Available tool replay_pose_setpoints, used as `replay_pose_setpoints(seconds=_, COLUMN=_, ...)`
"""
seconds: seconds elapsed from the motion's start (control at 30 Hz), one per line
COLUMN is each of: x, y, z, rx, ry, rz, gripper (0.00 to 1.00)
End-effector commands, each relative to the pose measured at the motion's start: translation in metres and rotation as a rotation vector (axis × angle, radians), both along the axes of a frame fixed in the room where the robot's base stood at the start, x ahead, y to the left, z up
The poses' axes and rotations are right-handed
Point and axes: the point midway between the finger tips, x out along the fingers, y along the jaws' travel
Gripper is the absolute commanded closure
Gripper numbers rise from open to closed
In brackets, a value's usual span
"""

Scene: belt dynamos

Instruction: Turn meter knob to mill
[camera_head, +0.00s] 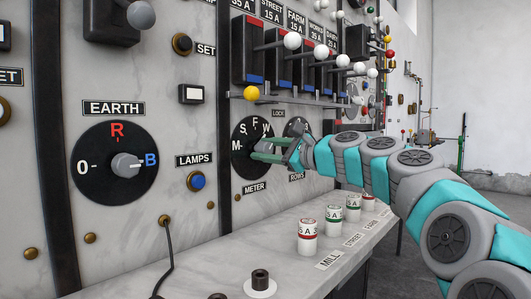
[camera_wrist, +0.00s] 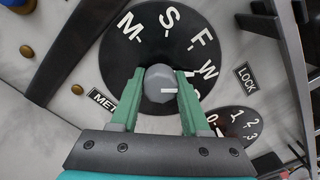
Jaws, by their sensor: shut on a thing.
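The meter dial (camera_head: 241,162) is a round black disc with white letters on the panel, above the METER label (camera_head: 255,188). In the wrist view the dial (camera_wrist: 115,62) shows M, S, F, W and a partly hidden letter. The meter knob (camera_wrist: 160,88) is a grey knob at the dial's centre. Its white pointer line points right, on the side of W and the partly hidden letter, away from M. My gripper (camera_head: 258,151) has its green fingers on either side of the knob, shut on it, also in the wrist view (camera_wrist: 159,76).
The ROWS dial (camera_wrist: 238,124) with its LOCK label sits close beside the meter dial. Lever switches with white ball ends (camera_head: 292,41) and a yellow ball (camera_head: 251,93) jut out above. The EARTH dial (camera_head: 95,178) is left. Fuses (camera_head: 307,236) stand on the ledge below.

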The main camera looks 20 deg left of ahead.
Motion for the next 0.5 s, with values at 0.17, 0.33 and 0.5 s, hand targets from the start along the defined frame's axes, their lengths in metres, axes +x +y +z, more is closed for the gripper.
replay_pose_setpoints(seconds=0.17, x=-0.0005, y=0.0004, z=-0.0027, rx=-0.065, ry=-0.158, rz=0.001, gripper=1.0)
replay_pose_setpoints(seconds=0.33, x=-0.0002, y=0.0005, z=-0.0033, rx=-0.126, ry=-0.307, rz=-0.001, gripper=1.0)
replay_pose_setpoints(seconds=0.5, x=-0.0002, y=0.0005, z=-0.0033, rx=-0.189, ry=-0.457, rz=0.0, gripper=1.0)
